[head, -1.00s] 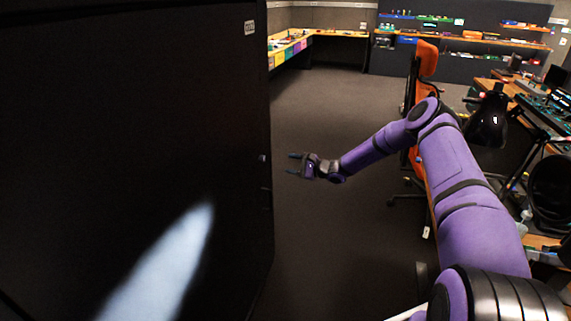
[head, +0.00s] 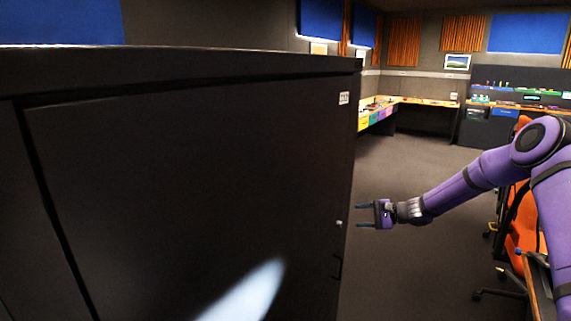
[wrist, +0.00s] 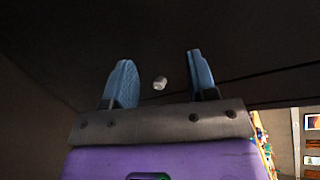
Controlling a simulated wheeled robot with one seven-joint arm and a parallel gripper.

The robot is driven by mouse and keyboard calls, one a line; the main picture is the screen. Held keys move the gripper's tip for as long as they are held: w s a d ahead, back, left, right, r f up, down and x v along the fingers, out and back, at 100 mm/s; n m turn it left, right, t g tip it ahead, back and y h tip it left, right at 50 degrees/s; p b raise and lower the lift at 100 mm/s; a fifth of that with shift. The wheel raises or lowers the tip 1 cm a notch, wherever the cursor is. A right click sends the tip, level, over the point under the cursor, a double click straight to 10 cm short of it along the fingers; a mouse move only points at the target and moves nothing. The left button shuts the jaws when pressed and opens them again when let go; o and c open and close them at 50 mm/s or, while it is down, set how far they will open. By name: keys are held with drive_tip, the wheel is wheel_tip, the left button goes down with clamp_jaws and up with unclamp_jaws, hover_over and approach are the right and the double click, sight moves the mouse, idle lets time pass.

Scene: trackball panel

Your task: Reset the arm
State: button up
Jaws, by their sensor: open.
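My gripper (head: 362,216) is open and empty in the head view, at the end of my purple arm. Its two fingers point left toward the dark cabinet (head: 190,180), beside its right edge. In the wrist view the two blue fingers (wrist: 158,82) stand wide apart with nothing between them. A small pale knob (wrist: 159,84) shows beyond them on a dark surface. In the head view a small knob (head: 339,223) sits on the cabinet front near its right edge, with a dark handle (head: 337,267) below it. Whether the fingers touch the cabinet I cannot tell.
An orange chair (head: 520,222) stands behind my arm at the right. Open floor (head: 415,165) lies between the cabinet and the chair. A corner workbench (head: 425,101) with coloured drawers and a dark shelf unit stand at the back.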

drive_tip(key=s+a+r+n+g+h, duration=0.2)
drive_tip(key=s+r+n+h, duration=0.2)
drive_tip(key=s+r, duration=0.75)
drive_tip(key=s+a+r+n+g+h, duration=0.2)
drive_tip(key=s+r+n+h, duration=0.2)
drive_tip(key=s+r, duration=0.75)
drive_tip(key=s+d+r+n+t+h, duration=0.1)
drive_tip(key=s+d+r+t+h, duration=0.1)
drive_tip(key=s, duration=1.2)
drive_tip(key=s+d+r+n+t+h, duration=0.1)
drive_tip(key=s+d+r+h, duration=0.3)
drive_tip(key=s, duration=1)
drive_tip(key=shift+d+r+t, duration=0.45)
drive_tip(key=shift+d+t, duration=0.15)
drive_tip(key=shift+d, duration=0.35)
